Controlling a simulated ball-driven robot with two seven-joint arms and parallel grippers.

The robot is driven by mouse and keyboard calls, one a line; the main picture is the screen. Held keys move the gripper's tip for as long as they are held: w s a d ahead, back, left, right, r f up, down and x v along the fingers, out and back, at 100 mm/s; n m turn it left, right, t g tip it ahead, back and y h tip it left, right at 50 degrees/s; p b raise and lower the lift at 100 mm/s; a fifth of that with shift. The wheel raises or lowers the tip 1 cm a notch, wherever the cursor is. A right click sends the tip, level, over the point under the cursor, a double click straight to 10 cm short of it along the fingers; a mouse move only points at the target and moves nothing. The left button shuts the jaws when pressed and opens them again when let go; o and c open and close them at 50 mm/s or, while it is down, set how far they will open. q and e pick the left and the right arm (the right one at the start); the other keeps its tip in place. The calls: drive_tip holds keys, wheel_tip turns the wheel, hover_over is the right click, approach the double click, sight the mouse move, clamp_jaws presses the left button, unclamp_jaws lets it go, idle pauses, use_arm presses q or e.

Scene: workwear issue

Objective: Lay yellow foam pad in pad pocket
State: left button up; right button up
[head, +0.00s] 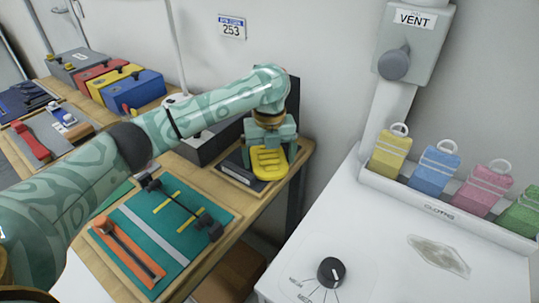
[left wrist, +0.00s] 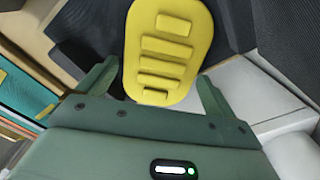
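The yellow foam pad (head: 268,163) has raised ribs across its face. It is at the far right end of the wooden bench, tilted, between the fingers of my left gripper (head: 272,147). The pad's near end is close to the palm. A dark, flat piece with a light edge (head: 236,163) lies beneath and left of the pad, partly hidden. I cannot tell whether it is the pad pocket. My right gripper is not in view.
A teal mat (head: 150,232) with black bars, yellow strips and an orange tool lies on the bench (head: 255,205). Coloured boxes (head: 125,85) stand at the back left. A white cabinet (head: 390,235) with a dial and tagged cloths stands right, across a gap.

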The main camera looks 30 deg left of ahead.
sight(270, 160)
use_arm(q)
wheel_tip(270, 160, up, 12)
drive_tip(key=p, duration=0.6)
drive_tip(key=shift+r+p, duration=0.15)
drive_tip(key=shift+p, duration=0.25)
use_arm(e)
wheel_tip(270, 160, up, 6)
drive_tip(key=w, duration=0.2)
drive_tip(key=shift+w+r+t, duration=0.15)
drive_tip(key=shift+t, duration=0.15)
